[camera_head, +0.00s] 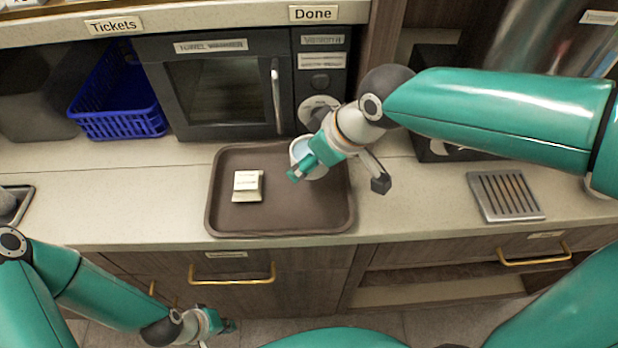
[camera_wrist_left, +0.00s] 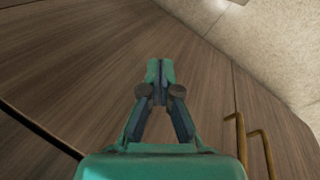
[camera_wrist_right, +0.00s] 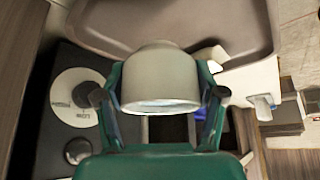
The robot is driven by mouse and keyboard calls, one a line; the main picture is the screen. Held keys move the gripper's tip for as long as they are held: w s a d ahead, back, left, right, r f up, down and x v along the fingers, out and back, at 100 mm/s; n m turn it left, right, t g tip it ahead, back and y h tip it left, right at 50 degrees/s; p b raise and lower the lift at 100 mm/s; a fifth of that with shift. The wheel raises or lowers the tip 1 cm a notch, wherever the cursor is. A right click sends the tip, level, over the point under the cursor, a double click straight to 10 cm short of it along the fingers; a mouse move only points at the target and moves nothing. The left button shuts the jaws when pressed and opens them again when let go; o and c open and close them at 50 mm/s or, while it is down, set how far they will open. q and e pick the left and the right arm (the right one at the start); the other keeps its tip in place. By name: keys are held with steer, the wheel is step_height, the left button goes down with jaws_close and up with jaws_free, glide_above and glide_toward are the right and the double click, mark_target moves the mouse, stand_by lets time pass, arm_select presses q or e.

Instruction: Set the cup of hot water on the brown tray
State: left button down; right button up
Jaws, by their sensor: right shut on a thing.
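The white cup (camera_head: 299,152), with pale bluish water showing inside, is in my right gripper (camera_head: 312,163). The gripper is shut around its sides. In the right wrist view the cup (camera_wrist_right: 160,75) sits between the two fingers and looks upright. It is over the back right part of the brown tray (camera_head: 290,222); I cannot tell whether its base touches the tray, which also shows in the right wrist view (camera_wrist_right: 125,22). My left gripper (camera_head: 228,326) is low in front of the drawers, empty, its fingertips together in the left wrist view (camera_wrist_left: 160,70).
A small pale packet (camera_head: 247,186) lies on the tray's left half. A dark towel warmer (camera_head: 225,90) stands behind the tray, with a blue basket (camera_head: 120,122) to its left. A slotted metal drip tray (camera_head: 505,196) lies on the right. The counter left of the tray is clear.

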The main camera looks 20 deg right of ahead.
mark_target(311, 188)
steer(key=shift+f, duration=2.8)
steer(key=shift+b, duration=0.3)
steer(key=shift+f, duration=0.2)
steer(key=o, duration=1.3)
steer(key=shift+r, duration=0.1)
steer(key=shift+r, duration=0.2)
steer(key=p+v, duration=0.1)
steer(key=v, duration=1.1)
steer(key=shift+f, duration=0.1)
